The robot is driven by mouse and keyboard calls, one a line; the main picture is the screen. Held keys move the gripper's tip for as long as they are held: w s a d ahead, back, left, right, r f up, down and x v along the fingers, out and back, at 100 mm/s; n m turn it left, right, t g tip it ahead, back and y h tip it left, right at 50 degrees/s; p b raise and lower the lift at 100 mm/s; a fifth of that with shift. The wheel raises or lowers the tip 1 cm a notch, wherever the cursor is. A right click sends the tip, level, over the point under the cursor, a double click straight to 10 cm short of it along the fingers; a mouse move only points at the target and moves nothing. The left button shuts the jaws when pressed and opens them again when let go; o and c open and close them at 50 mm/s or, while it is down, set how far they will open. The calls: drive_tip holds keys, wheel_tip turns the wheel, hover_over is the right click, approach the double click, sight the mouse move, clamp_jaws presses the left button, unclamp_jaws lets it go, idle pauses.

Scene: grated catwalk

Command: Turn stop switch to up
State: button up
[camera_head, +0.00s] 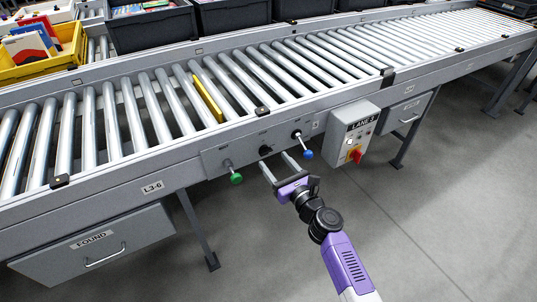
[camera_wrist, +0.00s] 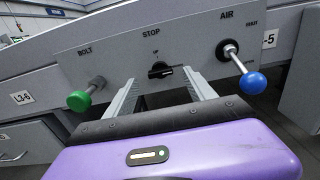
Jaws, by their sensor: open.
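The stop switch (camera_wrist: 160,70) is a small black rotary knob under the word STOP on the grey panel of the conveyor's side. Its grip bar looks turned sideways, with a small mark above it and another to its right. It also shows in the head view (camera_head: 265,150) as a dark knob between the green and blue ones. My gripper (camera_wrist: 158,80) is open, its two fingers pointing at the panel, one on each side of the switch and apart from it. In the head view my gripper (camera_head: 275,160) is just below and in front of the switch. Nothing is between the fingers.
A green BOLT knob (camera_wrist: 79,100) sticks out left of the switch, and a blue-balled AIR lever (camera_wrist: 252,83) sticks out to the right. The LANE 3 box (camera_head: 352,128) with a red-yellow knob stands further right. Rollers run above; open floor lies below.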

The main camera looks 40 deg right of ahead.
sight(267, 153)
drive_tip(key=shift+x, duration=2.4)
drive_tip(key=c, duration=1.4)
